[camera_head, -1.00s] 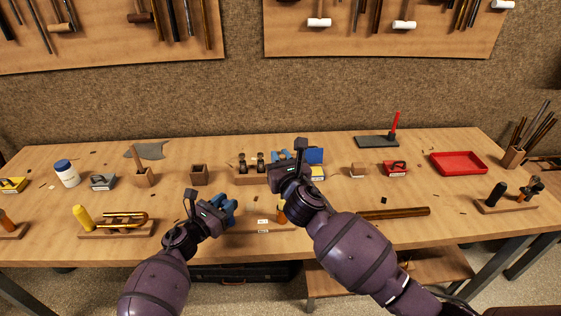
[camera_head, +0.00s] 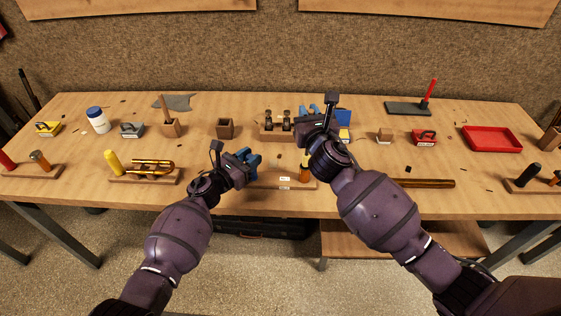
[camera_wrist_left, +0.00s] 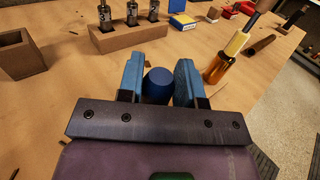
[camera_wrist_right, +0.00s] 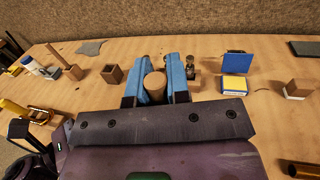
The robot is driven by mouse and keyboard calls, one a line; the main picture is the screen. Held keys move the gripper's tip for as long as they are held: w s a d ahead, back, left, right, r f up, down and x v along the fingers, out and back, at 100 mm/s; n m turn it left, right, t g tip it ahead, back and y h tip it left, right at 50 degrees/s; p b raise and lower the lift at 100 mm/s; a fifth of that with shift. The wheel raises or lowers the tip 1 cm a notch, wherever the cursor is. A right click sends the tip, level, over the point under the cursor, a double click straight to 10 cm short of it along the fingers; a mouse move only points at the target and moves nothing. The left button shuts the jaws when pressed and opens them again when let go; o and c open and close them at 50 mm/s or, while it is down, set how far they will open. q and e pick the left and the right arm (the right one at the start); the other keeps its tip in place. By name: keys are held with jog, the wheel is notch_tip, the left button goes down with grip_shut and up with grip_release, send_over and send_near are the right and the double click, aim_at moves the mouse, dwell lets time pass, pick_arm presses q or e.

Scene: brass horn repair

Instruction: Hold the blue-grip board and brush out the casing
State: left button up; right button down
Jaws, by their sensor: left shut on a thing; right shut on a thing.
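My left gripper (camera_head: 246,162) is shut on an upright blue grip, whose dark blue round top (camera_wrist_left: 158,86) shows between its fingers. The grip belongs to the low board (camera_head: 268,186) near the bench's front edge. An amber casing (camera_wrist_left: 217,69) stands to the right of that grip, with a pale part above it; it also shows in the head view (camera_head: 304,173). My right gripper (camera_wrist_right: 156,84) is shut on a tan round handle (camera_wrist_right: 155,86), apparently the brush.
A brass tube (camera_head: 424,183) lies to the right. A yellow-handled tool and brass loop share a stand (camera_head: 144,178) on the left.

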jog(key=shift+f, duration=0.2)
jog(key=shift+f, duration=2.35)
jog(key=shift+r, duration=2.4)
jog(key=shift+f, duration=2.15)
